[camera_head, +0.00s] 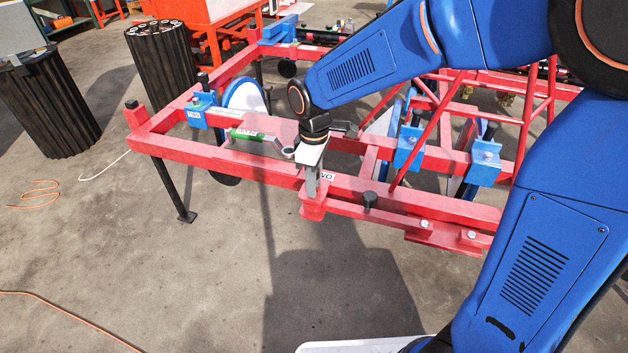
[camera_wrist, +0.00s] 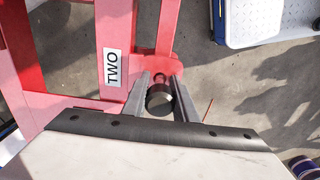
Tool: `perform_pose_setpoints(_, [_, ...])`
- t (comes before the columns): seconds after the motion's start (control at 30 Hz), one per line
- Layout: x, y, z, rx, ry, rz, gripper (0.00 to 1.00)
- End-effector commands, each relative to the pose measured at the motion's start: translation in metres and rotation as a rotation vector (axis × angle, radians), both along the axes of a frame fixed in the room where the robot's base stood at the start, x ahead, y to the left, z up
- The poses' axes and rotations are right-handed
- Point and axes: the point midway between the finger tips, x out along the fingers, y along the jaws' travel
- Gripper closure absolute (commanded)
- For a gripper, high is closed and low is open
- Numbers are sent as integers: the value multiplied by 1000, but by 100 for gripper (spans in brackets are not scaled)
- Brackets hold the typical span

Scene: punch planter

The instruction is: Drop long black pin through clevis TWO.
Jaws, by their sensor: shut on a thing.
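My gripper (camera_head: 313,190) points down at clevis TWO (camera_head: 313,211), the red rounded lug on the near rail of the red frame. In the wrist view, the gripper (camera_wrist: 161,92) is shut on the long black pin (camera_wrist: 159,99), whose dark round head shows between the fingers. The red lug of clevis TWO (camera_wrist: 175,64) lies just beyond the fingertips. The white TWO label (camera_wrist: 113,68) is on the rail beside it. The pin's shaft is hidden, so I cannot tell whether its tip is in the hole. In the head view the fingers hide the pin.
A green level (camera_head: 250,135) and a wrench (camera_head: 279,147) lie on the frame behind. Black ribbed bins (camera_head: 165,62) stand at back left.

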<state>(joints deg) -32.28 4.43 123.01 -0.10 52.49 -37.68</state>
Motion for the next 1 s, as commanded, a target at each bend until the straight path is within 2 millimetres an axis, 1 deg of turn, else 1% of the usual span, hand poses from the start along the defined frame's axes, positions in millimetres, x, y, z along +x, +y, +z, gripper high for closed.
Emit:
perform_pose_setpoints(0.27, [0,0,-1,0,0,0,100])
perform_pose_setpoints(1.0, [0,0,23,1,-1,0,100])
